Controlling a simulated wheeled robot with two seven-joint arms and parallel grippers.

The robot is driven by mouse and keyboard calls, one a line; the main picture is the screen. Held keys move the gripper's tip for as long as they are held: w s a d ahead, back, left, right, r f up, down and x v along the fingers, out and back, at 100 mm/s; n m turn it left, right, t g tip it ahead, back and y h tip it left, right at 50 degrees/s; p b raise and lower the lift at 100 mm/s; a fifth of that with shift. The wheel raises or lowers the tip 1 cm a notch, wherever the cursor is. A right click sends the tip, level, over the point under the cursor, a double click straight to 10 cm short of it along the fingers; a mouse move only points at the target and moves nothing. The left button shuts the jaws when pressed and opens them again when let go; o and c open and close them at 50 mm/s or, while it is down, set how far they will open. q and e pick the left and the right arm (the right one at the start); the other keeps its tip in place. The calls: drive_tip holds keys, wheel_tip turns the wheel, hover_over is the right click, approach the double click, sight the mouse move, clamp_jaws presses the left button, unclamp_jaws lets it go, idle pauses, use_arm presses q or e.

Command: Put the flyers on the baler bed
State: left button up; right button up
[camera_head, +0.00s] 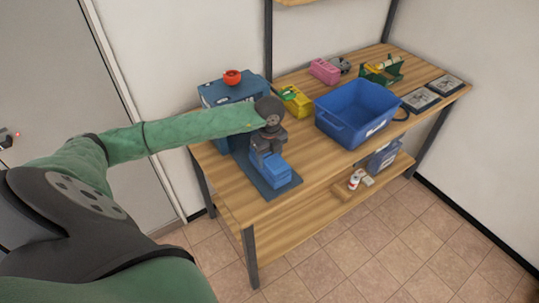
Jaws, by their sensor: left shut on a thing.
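The baler (228,92) is a blue machine at the left end of the wooden table. Its flat, dark blue bed (289,189) extends toward the table's front edge. My left gripper (268,160) points down over the bed and is shut on a blue block-like bundle (273,174), which I take to be the flyers. The bundle is at or just above the bed; I cannot tell whether it touches. The gripper partly hides its top. My right gripper is not in view.
A blue bin (357,113) stands mid-table, right of the baler. Behind it are a yellow-green item (294,99), a pink item (324,71) and a green holder (381,71). Two dark framed panels (421,99) lie at the right end. A lower shelf holds a blue container (383,157).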

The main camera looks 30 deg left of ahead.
use_arm(q)
drive_tip(key=o, duration=1.6)
drive_tip(key=shift+c, duration=0.2)
drive_tip(key=shift+o, duration=0.5)
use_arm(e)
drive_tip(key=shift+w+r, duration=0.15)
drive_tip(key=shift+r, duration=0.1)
use_arm(q)
drive_tip(key=shift+r, duration=0.1)
drive_tip(key=shift+r+b, duration=0.3)
drive_tip(key=shift+b, duration=0.05)
wheel_tip(320, 180, up, 11)
drive_tip(key=b, duration=0.4)
drive_tip(key=shift+r, duration=0.15)
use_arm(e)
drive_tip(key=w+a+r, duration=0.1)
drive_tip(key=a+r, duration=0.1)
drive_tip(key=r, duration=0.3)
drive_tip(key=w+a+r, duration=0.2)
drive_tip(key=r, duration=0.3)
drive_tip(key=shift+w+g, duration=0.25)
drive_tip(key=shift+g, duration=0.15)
